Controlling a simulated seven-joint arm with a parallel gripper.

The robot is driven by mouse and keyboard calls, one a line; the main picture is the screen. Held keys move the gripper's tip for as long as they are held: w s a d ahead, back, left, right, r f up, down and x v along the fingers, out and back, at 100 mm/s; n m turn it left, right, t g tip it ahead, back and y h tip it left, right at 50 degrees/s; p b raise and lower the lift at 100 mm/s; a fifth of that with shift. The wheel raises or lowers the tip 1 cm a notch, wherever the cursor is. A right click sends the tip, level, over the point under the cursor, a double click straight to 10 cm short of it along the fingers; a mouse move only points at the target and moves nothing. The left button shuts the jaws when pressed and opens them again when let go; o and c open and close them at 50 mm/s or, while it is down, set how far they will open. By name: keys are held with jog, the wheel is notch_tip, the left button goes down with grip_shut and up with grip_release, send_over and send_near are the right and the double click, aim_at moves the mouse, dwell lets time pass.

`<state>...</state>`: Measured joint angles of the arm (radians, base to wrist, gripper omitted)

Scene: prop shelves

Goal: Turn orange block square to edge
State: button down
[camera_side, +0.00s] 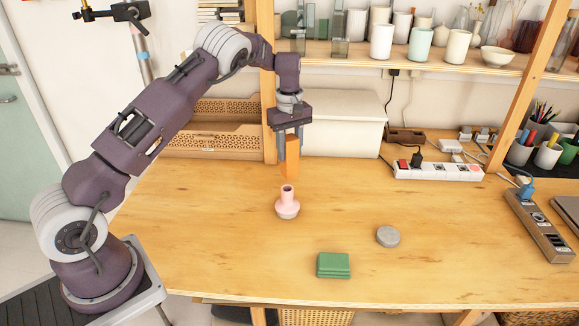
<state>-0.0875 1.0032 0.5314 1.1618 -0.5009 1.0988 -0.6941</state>
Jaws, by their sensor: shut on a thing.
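The orange block (290,168) is a tall upright piece held in my gripper (290,150). My gripper points down and its fingers are shut on the upper part of the block. The block hangs above the wooden table (200,240), just above and behind a pink vase in the picture. The exact gap to the table and the block's turn relative to the table edge are hard to tell from this view. The table's front edge runs along the bottom of the picture.
The pink vase (287,204) stands right below the block. A green block stack (333,265) and a grey round disc (388,236) sit nearer the front. A white box (345,122) and power strip (438,170) are behind. The table's left side is clear.

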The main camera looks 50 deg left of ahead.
aim_at(289, 170)
jog(key=shift+r, duration=0.75)
notch_tip(289, 170, down, 7)
jog(key=shift+r, duration=0.15)
jog(key=m, duration=0.5)
jog(key=shift+m, duration=0.6)
jog(key=shift+f, duration=0.85)
jog(key=shift+f, duration=0.2)
jog(key=c, duration=0.8)
grip_release()
jog(key=shift+c, duration=0.2)
